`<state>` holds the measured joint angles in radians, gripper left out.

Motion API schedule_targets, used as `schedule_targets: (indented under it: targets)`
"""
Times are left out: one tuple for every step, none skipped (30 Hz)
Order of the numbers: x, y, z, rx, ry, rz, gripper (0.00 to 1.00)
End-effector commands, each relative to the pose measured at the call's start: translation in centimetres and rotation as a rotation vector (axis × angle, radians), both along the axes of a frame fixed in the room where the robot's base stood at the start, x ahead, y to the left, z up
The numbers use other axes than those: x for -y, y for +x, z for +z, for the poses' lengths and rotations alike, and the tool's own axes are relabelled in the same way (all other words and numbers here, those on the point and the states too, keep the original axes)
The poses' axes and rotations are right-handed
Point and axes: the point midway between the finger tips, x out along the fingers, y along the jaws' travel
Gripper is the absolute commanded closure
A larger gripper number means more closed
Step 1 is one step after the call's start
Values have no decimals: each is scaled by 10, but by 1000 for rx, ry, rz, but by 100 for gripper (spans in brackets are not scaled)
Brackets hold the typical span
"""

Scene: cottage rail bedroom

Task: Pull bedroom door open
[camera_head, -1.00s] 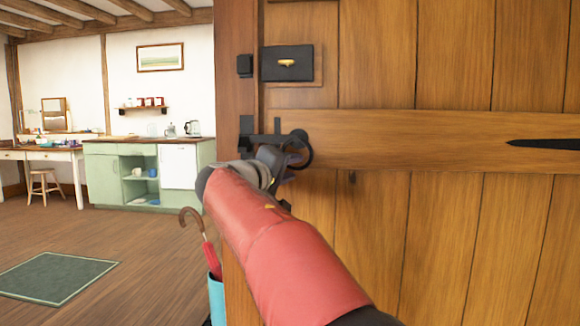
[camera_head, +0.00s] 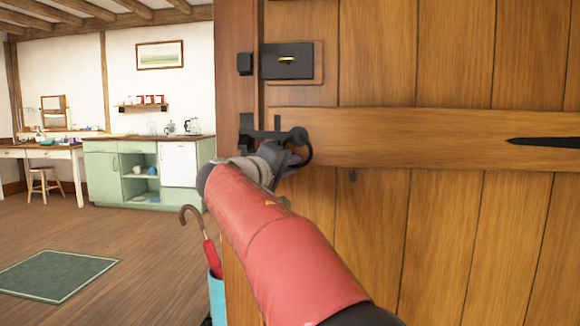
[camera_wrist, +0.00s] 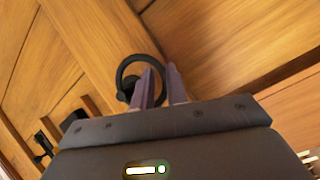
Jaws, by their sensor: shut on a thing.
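The bedroom door (camera_head: 450,220), of wooden planks, fills the right side of the head view and appears closed against its post (camera_head: 236,70). A black ring handle (camera_head: 308,150) with a dark latch bar (camera_head: 268,134) sits at the door's left edge. The ring also shows in the wrist view (camera_wrist: 121,73). My gripper (camera_head: 288,160) is at the ring, partly hidden by my wrist. In the wrist view my gripper's two fingers (camera_wrist: 164,84) are close together and shut on the ring, whose lower right part they hide.
A black lock box (camera_head: 275,62) sits above the handle. A teal stand (camera_head: 217,298) with a red umbrella (camera_head: 209,253) is close to the door's left edge. A green mat (camera_head: 55,275) lies on open floor at left; a green cabinet (camera_head: 105,178) stands behind.

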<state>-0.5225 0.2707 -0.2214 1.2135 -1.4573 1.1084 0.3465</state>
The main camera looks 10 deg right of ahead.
Motion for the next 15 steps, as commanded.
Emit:
schedule_targets:
  targets:
    - [1, 1, -2, 1, 16, -5, 100]
    - [0, 1, -2, 5, 26, -6, 100]
    - [-1, 1, -2, 10, 43, -5, 100]
    - [-2, 2, -2, 13, 56, -6, 100]
    - [-3, 2, -1, 18, 71, -5, 100]
    - [-4, 3, -1, 26, 95, -6, 100]
    - [-5, 3, 0, 32, 114, -6, 100]
    - [-6, 3, 0, 39, 134, -6, 100]
    - [-8, 4, 1, 48, 162, -6, 100]
    - [-9, 4, 2, 54, 183, -6, 100]
    - [-10, 5, 2, 61, 205, -7, 100]
    - [-12, 5, 3, 70, 234, -7, 100]
    - [-13, 6, 3, 76, 254, -7, 100]
    - [-14, 6, 4, 83, 275, -7, 100]
    - [-16, 7, 5, 92, 302, -6, 100]
